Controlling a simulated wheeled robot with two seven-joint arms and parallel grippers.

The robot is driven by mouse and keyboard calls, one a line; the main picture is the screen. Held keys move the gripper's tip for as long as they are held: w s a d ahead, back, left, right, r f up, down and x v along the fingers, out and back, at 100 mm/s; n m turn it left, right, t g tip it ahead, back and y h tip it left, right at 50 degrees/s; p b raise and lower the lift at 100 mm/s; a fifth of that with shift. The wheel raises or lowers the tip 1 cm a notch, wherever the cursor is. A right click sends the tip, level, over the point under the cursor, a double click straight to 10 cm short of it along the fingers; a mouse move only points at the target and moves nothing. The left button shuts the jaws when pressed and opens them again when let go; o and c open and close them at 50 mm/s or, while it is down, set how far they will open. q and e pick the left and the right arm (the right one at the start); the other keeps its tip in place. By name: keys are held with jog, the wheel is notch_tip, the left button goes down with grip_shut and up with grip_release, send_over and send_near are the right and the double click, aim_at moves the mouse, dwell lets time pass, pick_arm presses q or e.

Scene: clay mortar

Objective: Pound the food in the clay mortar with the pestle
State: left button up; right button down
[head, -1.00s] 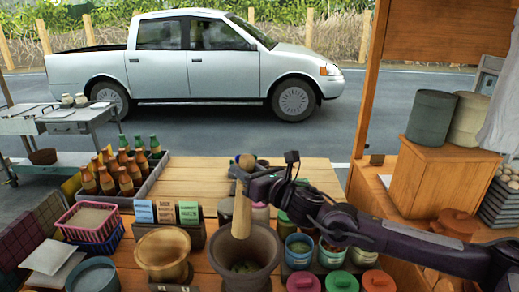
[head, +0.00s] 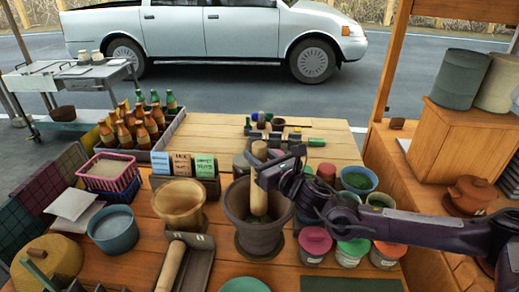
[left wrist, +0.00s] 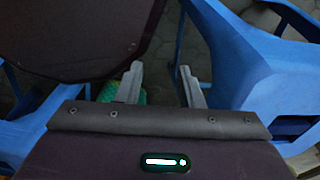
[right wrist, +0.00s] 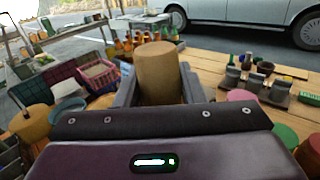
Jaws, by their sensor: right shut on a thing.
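In the right wrist view the pestle's thick top (right wrist: 158,72) sits between the fingers. My left gripper (left wrist: 162,82) shows only in its wrist view, open and empty, with its fingers apart.
A tan wooden mortar (head: 180,203) stands just left of the clay one. Lidded tubs (head: 315,244) crowd its right side. A tray with a wooden roller (head: 172,268) lies in front. Blue plastic stools (left wrist: 255,60) surround my left gripper. Table planks behind are partly clear.

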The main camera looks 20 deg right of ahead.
notch_tip(320, 180, down, 9)
jog(key=b, duration=0.5)
notch_tip(320, 180, up, 5)
jog(key=p, duration=0.3)
jog(key=shift+r, duration=0.2)
notch_tip(320, 180, down, 5)
jog(key=b, duration=0.5)
jog(key=shift+d+f, duration=0.1)
jog(key=shift+f, duration=0.05)
